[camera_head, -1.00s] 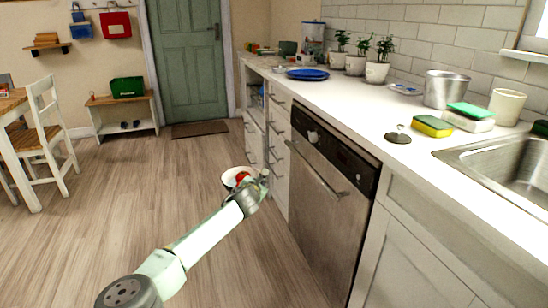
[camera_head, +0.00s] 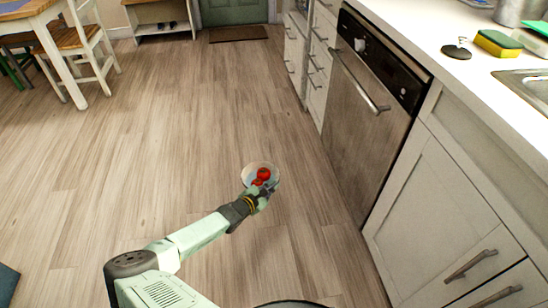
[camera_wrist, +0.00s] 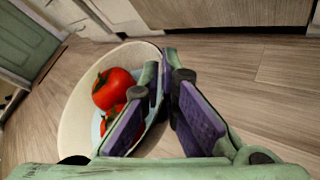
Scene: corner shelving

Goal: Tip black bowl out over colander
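A pale bowl (camera_head: 250,168) with red tomatoes (camera_head: 263,174) in it is held above the floor in the head view. Its surface looks cream and white, not black. My gripper (camera_head: 262,192) is at its near right side. In the wrist view the bowl (camera_wrist: 75,120) fills the left, with at least two tomatoes (camera_wrist: 113,88) inside. My gripper (camera_wrist: 168,62) is shut on the bowl's rim, one finger inside the wall and one outside. The bowl looks somewhat tilted. I see no colander.
A dishwasher (camera_head: 365,120) and white cabinets (camera_head: 440,210) line the right. The counter (camera_head: 455,75) holds a yellow-green sponge (camera_head: 497,43) beside the sink (camera_head: 530,85). A table (camera_head: 30,12) and white chair (camera_head: 92,50) stand at upper left. The middle floor is clear.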

